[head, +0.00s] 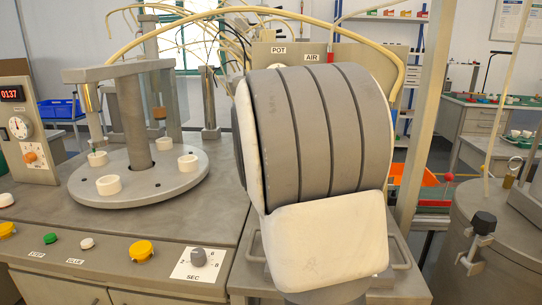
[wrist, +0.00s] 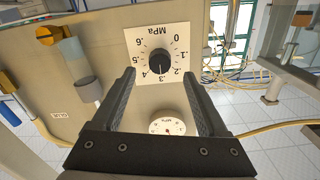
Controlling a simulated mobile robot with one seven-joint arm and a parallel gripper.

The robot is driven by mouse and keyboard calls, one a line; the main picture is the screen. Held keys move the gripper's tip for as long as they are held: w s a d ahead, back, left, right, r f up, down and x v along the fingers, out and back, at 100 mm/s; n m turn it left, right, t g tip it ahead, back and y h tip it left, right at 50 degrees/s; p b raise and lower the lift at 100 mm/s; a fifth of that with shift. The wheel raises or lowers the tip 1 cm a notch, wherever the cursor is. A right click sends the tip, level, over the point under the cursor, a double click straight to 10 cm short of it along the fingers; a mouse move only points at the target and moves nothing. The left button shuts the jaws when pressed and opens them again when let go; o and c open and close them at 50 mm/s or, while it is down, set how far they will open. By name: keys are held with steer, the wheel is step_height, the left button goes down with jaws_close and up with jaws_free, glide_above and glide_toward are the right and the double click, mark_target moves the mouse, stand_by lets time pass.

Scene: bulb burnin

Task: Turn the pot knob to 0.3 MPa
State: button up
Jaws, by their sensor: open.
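In the wrist view the pot knob (wrist: 159,61) is a round black knob on a white dial plate (wrist: 131,39) marked in MPa from 0 to .6. The picture is upside down there. The knob's pale mark points down, at about .3. My gripper (wrist: 158,73) is open and empty, with one finger on each side of the knob in the picture. I see no contact with it. A round white gauge (wrist: 167,126) shows between the fingers. In the head view the panel (head: 347,54) carries POT and AIR labels; my arm hides the knob and gripper.
In the wrist view, a brass-capped cylinder (wrist: 73,53) stands left and a yellow hose (wrist: 262,128) runs right. In the head view a rotary table (head: 139,187) with white cups is at left, and a drum-like machine (head: 495,240) at right.

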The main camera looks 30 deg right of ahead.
steer(key=p+v, duration=0.1)
steer(key=v, duration=1.1)
steer(key=shift+p, duration=0.4)
steer(key=s+a+f+n+g+y, duration=0.1)
steer(key=s+a+n+y, duration=0.15)
steer(key=a+y, duration=0.35)
steer(key=s+a+f+n+g+y, duration=0.15)
steer(key=a+n+y, duration=0.25)
steer(key=a, duration=0.5)
steer(key=s+a+f+n+g, duration=0.2)
steer(key=s+f+g, duration=0.1)
steer(key=s, duration=0.7)
steer(key=s+a+f+n+g, duration=0.1)
steer(key=s+a+f+g, duration=0.15)
steer(key=s, duration=0.65)
step_height(320, 180, up, 18)
steer(key=p, duration=1.8)
steer(key=shift+d+g+y, duration=0.15)
steer(key=shift+g+y, duration=0.25)
